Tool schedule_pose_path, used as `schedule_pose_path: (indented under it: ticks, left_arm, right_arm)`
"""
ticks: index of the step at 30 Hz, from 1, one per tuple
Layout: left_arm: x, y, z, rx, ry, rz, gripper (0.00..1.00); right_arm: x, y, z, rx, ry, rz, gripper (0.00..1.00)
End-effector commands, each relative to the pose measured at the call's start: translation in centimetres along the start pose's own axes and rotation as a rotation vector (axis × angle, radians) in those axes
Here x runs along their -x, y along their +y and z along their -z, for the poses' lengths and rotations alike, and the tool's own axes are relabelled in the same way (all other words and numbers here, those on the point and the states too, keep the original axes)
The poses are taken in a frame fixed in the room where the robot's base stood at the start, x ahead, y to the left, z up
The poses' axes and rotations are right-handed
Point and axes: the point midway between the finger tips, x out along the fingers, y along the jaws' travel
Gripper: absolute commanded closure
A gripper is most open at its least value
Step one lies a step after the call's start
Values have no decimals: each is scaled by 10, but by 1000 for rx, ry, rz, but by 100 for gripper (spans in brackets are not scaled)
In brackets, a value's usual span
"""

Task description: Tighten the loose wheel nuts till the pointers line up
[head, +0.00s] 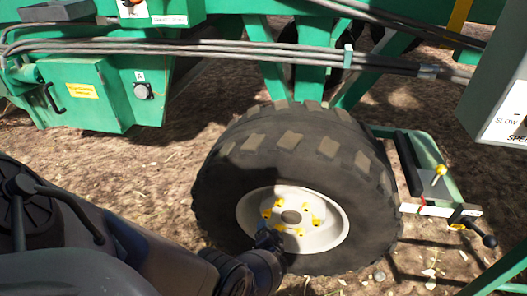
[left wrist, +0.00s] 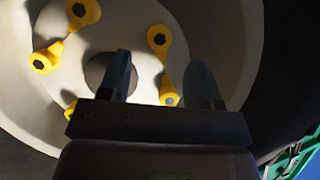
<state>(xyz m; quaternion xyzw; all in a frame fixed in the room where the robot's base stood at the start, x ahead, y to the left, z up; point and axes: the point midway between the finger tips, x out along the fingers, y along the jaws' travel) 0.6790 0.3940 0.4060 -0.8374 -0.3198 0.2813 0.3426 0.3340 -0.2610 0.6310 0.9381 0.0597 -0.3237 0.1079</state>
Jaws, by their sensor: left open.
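The wheel has a black tyre (head: 225,190) and a pale rim (head: 335,232) with yellow-pointered nuts around its hub (head: 291,217). In the left wrist view, the upper-left nut (left wrist: 83,11) and left nut (left wrist: 44,60) have pointer tips facing each other. The upper-right nut (left wrist: 160,38) points down, towards the right nut (left wrist: 169,95), whose pointer faces up. Another yellow pointer (left wrist: 70,108) is mostly hidden behind my gripper. My left gripper (left wrist: 162,68) is open in front of the hub, its fingers apart near the right nut; contact cannot be told. It also shows at the rim's lower left (head: 268,238). My right gripper is out of view.
A green machine frame with hoses (head: 230,50) runs above the wheel. A green bracket with a yellow-knobbed lever (head: 438,173) and a black-handled crank (head: 475,227) stands right of the tyre. A grey control box (head: 500,105) is at upper right. Bare soil lies around.

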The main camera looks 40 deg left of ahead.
Motion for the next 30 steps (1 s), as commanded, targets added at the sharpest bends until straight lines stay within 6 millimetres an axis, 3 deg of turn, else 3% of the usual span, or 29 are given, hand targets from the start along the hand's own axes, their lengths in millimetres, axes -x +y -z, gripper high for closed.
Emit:
schedule_pose_path:
  ticks: [1, 6, 12, 30]
  left_arm:
    - [9, -5, 9, 10, 5, 3, 42]
    - [36, -3, 6, 6, 4, 2, 42]
    - [52, -1, 2, 2, 1, 2, 42]
    - [54, 0, -1, -1, -1, 0, 42]
  right_arm:
    - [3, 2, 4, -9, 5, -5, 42]
    - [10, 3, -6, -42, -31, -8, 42]
    - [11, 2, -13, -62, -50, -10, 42]
    - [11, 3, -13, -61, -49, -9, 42]
